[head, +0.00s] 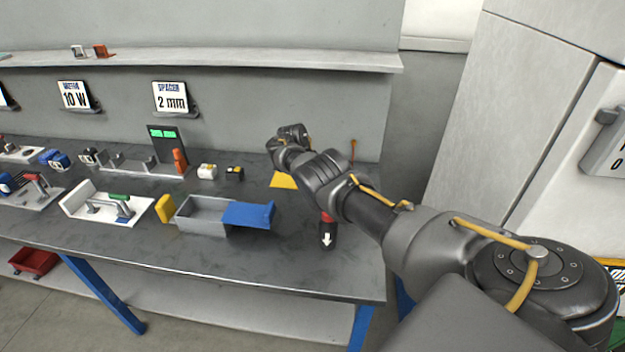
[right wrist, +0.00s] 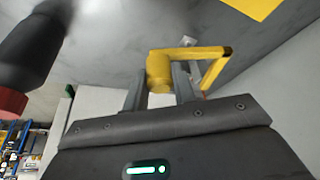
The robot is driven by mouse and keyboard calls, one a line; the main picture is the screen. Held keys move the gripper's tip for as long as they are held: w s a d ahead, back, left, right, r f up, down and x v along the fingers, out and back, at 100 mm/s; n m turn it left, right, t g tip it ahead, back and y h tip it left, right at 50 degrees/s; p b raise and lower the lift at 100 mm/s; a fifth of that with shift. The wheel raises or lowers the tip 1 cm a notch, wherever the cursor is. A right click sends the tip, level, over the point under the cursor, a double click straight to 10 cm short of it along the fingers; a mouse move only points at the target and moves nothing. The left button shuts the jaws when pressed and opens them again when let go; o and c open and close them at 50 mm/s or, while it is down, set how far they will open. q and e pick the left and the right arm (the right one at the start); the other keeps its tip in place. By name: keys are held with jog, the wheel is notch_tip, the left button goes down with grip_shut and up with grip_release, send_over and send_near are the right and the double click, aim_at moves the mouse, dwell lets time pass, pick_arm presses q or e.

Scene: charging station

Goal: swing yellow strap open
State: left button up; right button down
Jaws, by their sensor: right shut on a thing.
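A yellow piece (right wrist: 158,70) with a bent arm, which looks like the yellow strap, sits between the fingers of my right gripper (right wrist: 161,80) in the right wrist view. The gripper is shut on its thick round end. The bent arm reaches to the right, beyond the fingers. In the head view my right gripper (head: 287,148) is over the back right of the bench, and its wrist and arm hide the fingertips and most of the held piece. Whether the strap is joined to anything is not clear. My left gripper is not in view.
A yellow flat patch (head: 284,181) lies below my right gripper. A black bottle with a red neck (head: 327,234) stands close under my right forearm. A grey bin (head: 200,216) with a blue cover (head: 249,214) is left of it. A shelf (head: 220,60) overhangs the back.

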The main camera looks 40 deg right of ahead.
jog(key=shift+d, duration=0.15)
jog(key=c, duration=1.1)
grip_release()
jog(key=shift+d, duration=0.1)
jog(key=shift+c, duration=0.2)
jog(key=shift+w+a+r, duration=0.15)
jog(key=shift+a+r, duration=0.2)
jog(key=v, duration=1)
jog(key=shift+f, duration=0.1)
